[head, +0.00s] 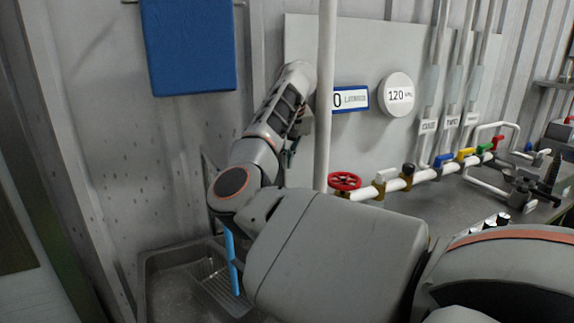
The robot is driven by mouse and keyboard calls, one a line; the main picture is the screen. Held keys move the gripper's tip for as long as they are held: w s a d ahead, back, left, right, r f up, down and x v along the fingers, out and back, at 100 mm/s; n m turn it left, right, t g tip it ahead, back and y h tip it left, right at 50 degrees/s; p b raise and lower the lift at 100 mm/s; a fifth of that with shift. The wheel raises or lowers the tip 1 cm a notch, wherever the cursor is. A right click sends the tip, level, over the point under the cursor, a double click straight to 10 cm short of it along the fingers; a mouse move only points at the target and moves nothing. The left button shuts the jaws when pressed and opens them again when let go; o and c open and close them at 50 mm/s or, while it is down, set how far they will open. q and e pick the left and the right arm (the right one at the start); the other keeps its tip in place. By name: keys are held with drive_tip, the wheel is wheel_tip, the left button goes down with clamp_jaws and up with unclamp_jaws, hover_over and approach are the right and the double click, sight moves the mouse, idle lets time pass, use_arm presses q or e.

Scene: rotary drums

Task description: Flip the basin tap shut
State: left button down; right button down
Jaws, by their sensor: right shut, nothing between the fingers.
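The basin (150,262) is a grey metal sink at the lower left. A bright blue stream (232,262) drops into it, its top hidden behind my right arm. The basin tap's handle and most of its body are hidden behind that arm, so I cannot tell the handle's position. My right arm comes in from the lower right and bends upward above the basin. Small dark parts of my right gripper (287,158) show beside the forearm, left of the white pole. It is shut and empty; contact with the tap cannot be seen. My left gripper is out of view.
A white vertical pole (326,100) stands close to my right forearm. A red handwheel (344,181) and a white pipe with coloured valves (425,175) run along the counter to the right. A blue towel (188,45) hangs at the upper left.

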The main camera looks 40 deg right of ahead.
drive_tip(key=shift+p+x, duration=0.4)
drive_tip(key=shift+x, duration=3.7)
